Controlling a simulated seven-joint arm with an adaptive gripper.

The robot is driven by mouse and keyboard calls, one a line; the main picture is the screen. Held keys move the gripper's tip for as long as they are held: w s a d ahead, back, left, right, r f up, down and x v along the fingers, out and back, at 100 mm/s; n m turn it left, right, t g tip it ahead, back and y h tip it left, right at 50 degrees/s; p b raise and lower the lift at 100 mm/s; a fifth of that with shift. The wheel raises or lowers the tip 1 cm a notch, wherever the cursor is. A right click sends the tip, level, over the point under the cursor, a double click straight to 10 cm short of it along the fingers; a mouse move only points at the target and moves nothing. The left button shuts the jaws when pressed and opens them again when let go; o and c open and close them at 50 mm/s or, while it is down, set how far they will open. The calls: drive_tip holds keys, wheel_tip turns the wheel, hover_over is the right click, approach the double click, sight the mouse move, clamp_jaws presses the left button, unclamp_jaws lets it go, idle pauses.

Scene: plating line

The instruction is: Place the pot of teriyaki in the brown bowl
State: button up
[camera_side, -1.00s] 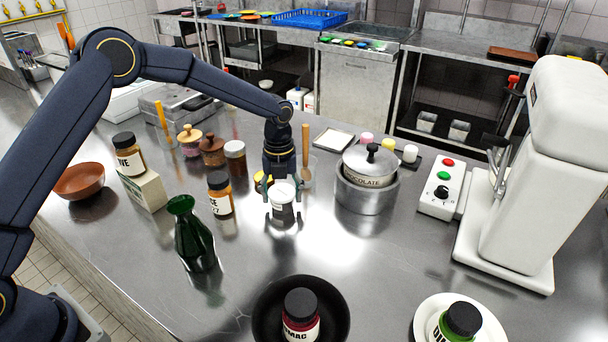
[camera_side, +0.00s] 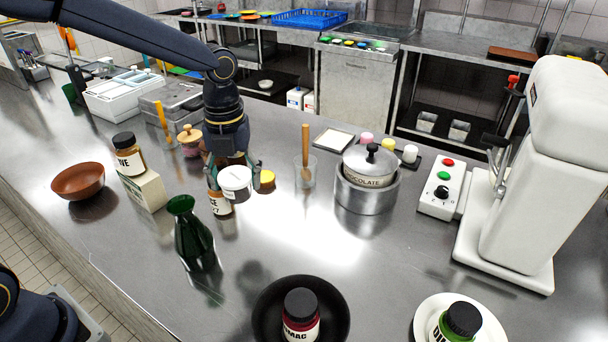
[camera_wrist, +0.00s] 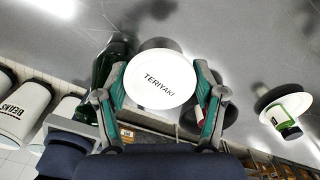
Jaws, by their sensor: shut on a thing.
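The pot of teriyaki (camera_side: 235,178) is a small white pot with a white lid. In the wrist view its lid (camera_wrist: 158,82) reads TERIYAKI. My gripper (camera_side: 234,184) is shut on the pot and holds it above the counter, in front of a labelled jar with a dark cap. In the wrist view the two green-padded fingers (camera_wrist: 160,92) grip it from both sides. The brown bowl (camera_side: 78,181) stands at the left of the counter, apart from the pot, and its visible inside looks empty.
A green bottle (camera_side: 192,236) stands in front. A black pan (camera_side: 268,295) holds a jar. A metal pot (camera_side: 366,195) stands to the right. Counter beside the bowl is clear.

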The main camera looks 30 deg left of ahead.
drive_tip(key=shift+s+a+r, duration=0.15)
drive_tip(key=shift+s+r, duration=0.6)
drive_tip(key=shift+r, duration=0.05)
wheel_tip(320, 180, up, 11)
drive_tip(key=s+a+n, duration=0.2)
drive_tip(key=a+n, duration=0.3)
drive_tip(key=a, duration=0.6)
drive_tip(key=s+a+n, duration=0.2)
drive_tip(key=a+n, duration=0.3)
drive_tip(key=a, duration=0.6)
drive_tip(key=s+a+n, duration=1)
drive_tip(key=s+a, duration=0.6)
hover_over(78, 177)
drive_tip(key=s+d, duration=0.1)
drive_tip(key=d, duration=0.5)
drive_tip(key=f, duration=2)
drive_tip(key=shift+s+a+f, duration=0.2)
drive_tip(key=shift+w+a+f, duration=0.1)
drive_tip(key=shift+a+f, duration=0.05)
drive_tip(key=shift+f, duration=1.55)
drive_tip(key=shift+f, duration=0.1)
